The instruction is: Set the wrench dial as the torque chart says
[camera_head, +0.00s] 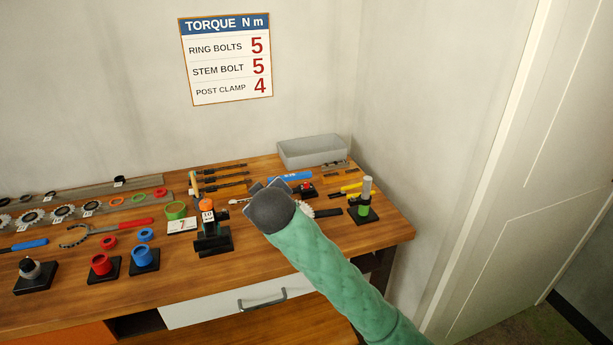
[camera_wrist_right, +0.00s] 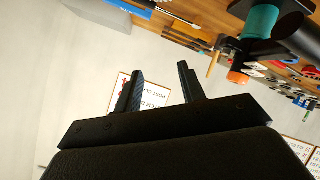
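The torque chart (camera_head: 226,59) hangs on the wall and reads ring bolts 5, stem bolt 5, post clamp 4. Part of it shows upside down behind my fingers in the right wrist view (camera_wrist_right: 155,94). What looks like the wrench dial (camera_head: 208,215) is an orange-topped piece marked 10, upright in a black stand on the bench. An orange end also shows in the right wrist view (camera_wrist_right: 238,76). My right gripper (camera_head: 268,184) is above the bench, right of that stand; in the wrist view its fingers (camera_wrist_right: 160,80) are apart and empty. My left gripper is out of view.
A card marked 7 (camera_head: 182,225) lies beside the stand. A green-collared post (camera_head: 365,205) stands at right, and a grey bin (camera_head: 312,151) behind. The bench's front strip is mostly clear.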

